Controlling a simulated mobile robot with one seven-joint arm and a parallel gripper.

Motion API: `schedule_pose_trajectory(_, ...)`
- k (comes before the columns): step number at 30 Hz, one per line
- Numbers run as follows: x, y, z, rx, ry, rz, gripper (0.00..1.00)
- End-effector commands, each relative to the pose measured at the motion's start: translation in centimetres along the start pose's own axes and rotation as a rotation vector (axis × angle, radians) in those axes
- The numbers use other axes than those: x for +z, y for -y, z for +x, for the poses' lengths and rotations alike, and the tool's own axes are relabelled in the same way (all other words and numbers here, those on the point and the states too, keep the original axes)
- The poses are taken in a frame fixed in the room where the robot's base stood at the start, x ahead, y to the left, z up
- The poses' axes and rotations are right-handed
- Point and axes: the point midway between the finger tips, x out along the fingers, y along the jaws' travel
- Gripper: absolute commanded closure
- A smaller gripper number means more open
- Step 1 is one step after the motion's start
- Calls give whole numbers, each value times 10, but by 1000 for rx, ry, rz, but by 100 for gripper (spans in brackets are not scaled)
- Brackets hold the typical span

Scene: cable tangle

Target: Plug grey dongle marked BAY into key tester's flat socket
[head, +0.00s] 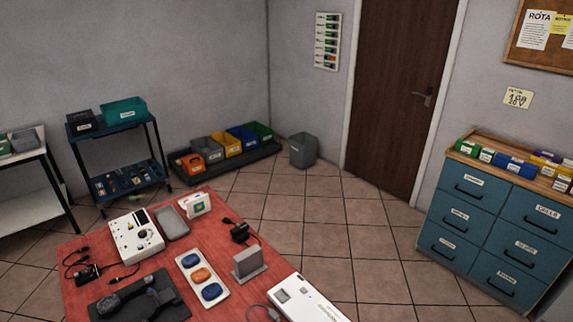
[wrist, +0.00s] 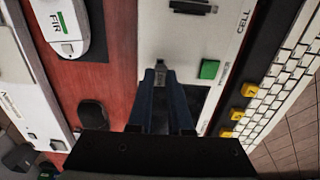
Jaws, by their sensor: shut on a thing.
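My gripper (wrist: 160,80) points away from the camera in the wrist view, its dark blue fingers close together. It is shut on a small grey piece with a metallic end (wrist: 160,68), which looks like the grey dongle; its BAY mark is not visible. The gripper is over the left edge of a white panel (wrist: 222,30) with a green square, lettering ending in CELL and a dark slotted part (wrist: 193,6) at the top. I cannot tell whether this panel is the key tester, or whether the piece touches it. My gripper is not clear in the head view.
A white stick marked FIR (wrist: 66,25) lies on a dark mat at upper left. A black rounded object (wrist: 92,114) lies left of the gripper. A keyboard (wrist: 290,75) and yellow keys are at right. The red table (head: 85,252) also holds a white box with knobs (head: 128,240).

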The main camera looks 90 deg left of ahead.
Motion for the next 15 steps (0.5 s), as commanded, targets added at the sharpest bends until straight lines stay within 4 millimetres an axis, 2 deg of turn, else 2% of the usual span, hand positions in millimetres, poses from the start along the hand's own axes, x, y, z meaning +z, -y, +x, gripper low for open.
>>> schedule_pose_trajectory(15, 0, 0, 11, 1, 0, 0, 100)
